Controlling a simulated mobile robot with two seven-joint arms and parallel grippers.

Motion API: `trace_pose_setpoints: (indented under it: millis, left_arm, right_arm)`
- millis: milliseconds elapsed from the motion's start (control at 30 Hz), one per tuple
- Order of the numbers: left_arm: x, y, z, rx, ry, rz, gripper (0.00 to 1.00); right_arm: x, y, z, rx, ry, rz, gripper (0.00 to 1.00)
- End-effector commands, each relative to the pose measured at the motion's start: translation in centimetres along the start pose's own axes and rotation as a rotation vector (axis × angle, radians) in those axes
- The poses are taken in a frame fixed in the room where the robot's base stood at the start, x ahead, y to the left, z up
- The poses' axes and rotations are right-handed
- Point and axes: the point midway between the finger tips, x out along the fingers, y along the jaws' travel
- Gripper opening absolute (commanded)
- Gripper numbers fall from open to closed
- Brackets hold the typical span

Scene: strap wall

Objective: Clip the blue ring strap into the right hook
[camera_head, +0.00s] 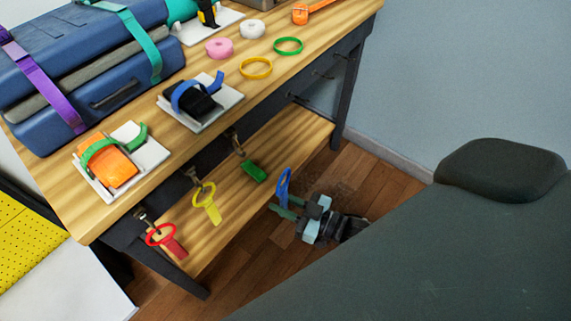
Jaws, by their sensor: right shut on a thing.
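The blue ring strap (284,186) is at the fingertips of my right gripper (282,207), in front of the table and above the floor. The right gripper is shut on it; its ring stands up, seen nearly edge-on. Along the table's front, a red ring strap (168,240) is at the left hook (141,214) and a yellow one (208,203) at a middle hook (193,177). Further right is another hook (238,150), with a green strap (254,172) below it; I cannot tell whether they connect. The blue strap is apart from the hooks. My left gripper is not in view.
The wooden tabletop (215,127) holds blue cases (85,85), strapped items on white plates, and loose rings and tape rolls. A lower wooden shelf (295,140) lies beneath. A large dark surface (450,240) fills the lower right. Bare floor shows between.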

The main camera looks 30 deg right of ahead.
Motion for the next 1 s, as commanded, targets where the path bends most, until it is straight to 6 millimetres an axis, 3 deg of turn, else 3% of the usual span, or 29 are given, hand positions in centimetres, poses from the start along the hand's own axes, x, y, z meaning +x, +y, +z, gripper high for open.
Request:
trace_pose_setpoints:
  millis: [1000]
  left_arm:
    - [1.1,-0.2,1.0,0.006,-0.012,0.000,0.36]
  right_arm:
    - [4.0,0.8,0.3,0.001,0.000,0.000,0.00]
